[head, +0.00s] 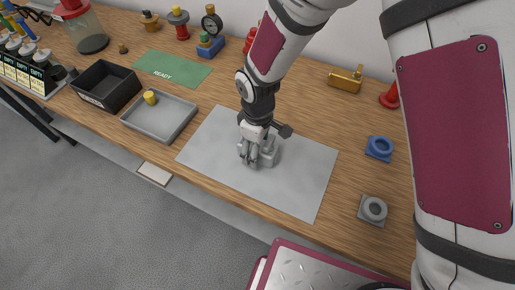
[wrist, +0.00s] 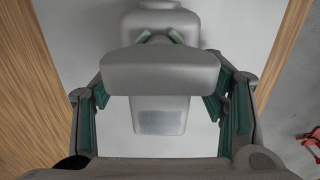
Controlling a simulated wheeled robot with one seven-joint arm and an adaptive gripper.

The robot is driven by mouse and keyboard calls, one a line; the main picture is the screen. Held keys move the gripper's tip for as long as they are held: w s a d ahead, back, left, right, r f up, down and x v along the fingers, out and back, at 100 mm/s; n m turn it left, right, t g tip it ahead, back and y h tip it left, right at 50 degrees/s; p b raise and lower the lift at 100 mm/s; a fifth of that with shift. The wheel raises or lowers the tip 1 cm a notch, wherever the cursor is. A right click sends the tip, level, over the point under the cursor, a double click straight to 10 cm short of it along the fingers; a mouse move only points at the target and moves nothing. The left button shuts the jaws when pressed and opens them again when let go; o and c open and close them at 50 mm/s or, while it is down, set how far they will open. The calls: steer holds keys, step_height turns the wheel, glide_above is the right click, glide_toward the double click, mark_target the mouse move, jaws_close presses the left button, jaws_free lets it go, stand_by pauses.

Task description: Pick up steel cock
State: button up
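The steel cock (head: 268,153) is a grey metal fitting on the grey mat (head: 305,165), partly hidden by my gripper in the head view. In the wrist view the steel cock (wrist: 160,75) shows a wide rounded crossbar in front, with its body behind and below. My gripper (head: 254,152) points down at it. In the wrist view my gripper (wrist: 160,38) has its teal-padded fingers on both sides, running behind the crossbar and closing in on the narrower part beyond. The fingertips appear to be against it, though the crossbar hides much of the contact.
A grey tray (head: 176,127) with a small yellow part, a black bin (head: 91,94) and a green READY mat (head: 174,68) lie to the left. A blue fitting (head: 379,147), a grey flanged fitting (head: 373,209) and a brass valve (head: 346,79) stand to the right.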

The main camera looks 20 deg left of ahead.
jaws_close()
